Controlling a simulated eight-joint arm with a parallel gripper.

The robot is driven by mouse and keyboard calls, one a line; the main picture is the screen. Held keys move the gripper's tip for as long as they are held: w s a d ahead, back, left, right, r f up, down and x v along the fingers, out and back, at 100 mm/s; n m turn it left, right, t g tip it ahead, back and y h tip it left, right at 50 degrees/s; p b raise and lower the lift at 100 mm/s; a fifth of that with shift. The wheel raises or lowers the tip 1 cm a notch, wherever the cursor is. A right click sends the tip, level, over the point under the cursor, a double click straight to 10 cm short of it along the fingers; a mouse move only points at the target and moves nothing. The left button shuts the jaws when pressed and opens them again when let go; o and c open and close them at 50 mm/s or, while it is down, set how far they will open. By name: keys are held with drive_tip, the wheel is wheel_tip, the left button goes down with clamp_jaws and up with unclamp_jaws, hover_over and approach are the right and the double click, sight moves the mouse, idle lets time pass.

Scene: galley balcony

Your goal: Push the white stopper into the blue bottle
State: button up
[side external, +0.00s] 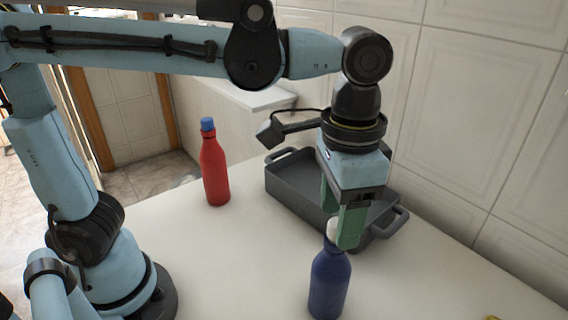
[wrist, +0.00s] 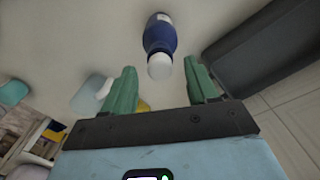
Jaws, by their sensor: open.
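The blue bottle (side external: 329,287) stands upright on the pale counter at the front of the side view. It also shows in the wrist view (wrist: 160,36). The white stopper (wrist: 160,66) is at the bottle's mouth; in the side view it (side external: 332,227) is partly covered by a green finger, and how deep it sits I cannot tell. My gripper (side external: 339,226) points down over the bottle top with its green fingers apart. In the wrist view my gripper (wrist: 160,70) is open, with the stopper between the fingertips and a visible gap on both sides.
A dark grey tray with handles (side external: 295,200) stands just behind the bottle, close to my gripper; it also shows in the wrist view (wrist: 265,50). A red bottle with a blue cap (side external: 214,172) stands farther left. The counter (side external: 225,255) left of the blue bottle is clear. A tiled wall rises behind.

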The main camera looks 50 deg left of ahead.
wheel_tip(320, 180, up, 11)
drive_tip(key=shift+f, duration=0.2)
idle(2.6)
drive_tip(key=shift+f, duration=0.15)
drive_tip(key=shift+c, duration=1.3)
wheel_tip(320, 180, down, 3)
drive_tip(key=shift+r+m, duration=0.1)
drive_tip(key=shift+m, duration=0.9)
clamp_jaws()
drive_tip(key=shift+f, duration=2.85)
drive_tip(key=shift+f, duration=0.15)
drive_tip(key=shift+f, duration=0.25)
drive_tip(key=shift+f, duration=0.1)
